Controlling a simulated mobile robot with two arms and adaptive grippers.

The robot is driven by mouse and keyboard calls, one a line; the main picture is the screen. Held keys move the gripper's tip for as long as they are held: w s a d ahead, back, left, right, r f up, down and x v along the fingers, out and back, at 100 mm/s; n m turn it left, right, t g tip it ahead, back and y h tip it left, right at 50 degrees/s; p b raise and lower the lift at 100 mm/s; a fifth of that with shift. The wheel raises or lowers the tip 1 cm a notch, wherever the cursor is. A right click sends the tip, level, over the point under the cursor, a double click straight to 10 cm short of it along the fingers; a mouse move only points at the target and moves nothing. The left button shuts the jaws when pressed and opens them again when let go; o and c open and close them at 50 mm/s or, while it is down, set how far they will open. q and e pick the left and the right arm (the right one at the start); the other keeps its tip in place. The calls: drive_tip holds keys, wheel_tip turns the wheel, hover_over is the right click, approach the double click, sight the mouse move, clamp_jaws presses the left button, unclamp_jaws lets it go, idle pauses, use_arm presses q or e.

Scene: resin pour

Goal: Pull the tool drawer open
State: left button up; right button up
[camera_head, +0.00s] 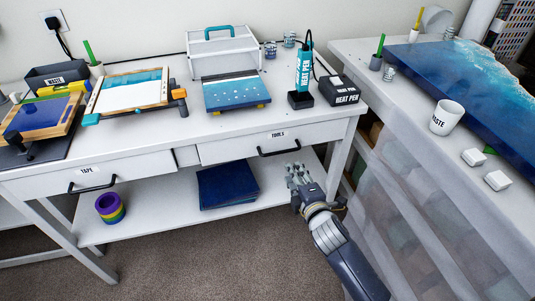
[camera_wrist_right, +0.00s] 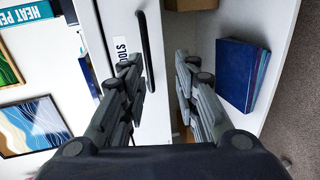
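The tool drawer (camera_head: 230,152) is a white front under the right part of the white bench, labelled TOOLS, and it looks shut. Its black bar handle (camera_head: 280,150) also shows in the right wrist view (camera_wrist_right: 147,50). My right gripper (camera_head: 298,172) is below and slightly right of the handle in the head view, apart from it. In the right wrist view the gripper (camera_wrist_right: 158,75) is open with nothing held, its fingers spread and pointing toward the drawer front. My left gripper is not in view.
A TAPE drawer (camera_head: 130,172) is at left. The lower shelf (camera_head: 150,222) holds dark blue panels (camera_head: 228,185) and tape rolls (camera_head: 110,208). A heat pen (camera_head: 304,72) stands above the tool drawer. A second bench (camera_head: 400,130) with translucent bins closes off the right side. Carpet in front is clear.

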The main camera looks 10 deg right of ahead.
sight(282, 152)
drive_tip(key=shift+n, duration=0.3)
drive_tip(key=x, duration=0.3)
drive_tip(key=r+x, duration=0.1)
drive_tip(key=x, duration=0.3)
drive_tip(key=r+x, duration=0.1)
drive_tip(key=x, duration=0.2)
drive_tip(key=shift+w+a+f, duration=0.1)
drive_tip(key=shift+w+a, duration=0.15)
drive_tip(key=shift+w, duration=0.4)
clamp_jaws()
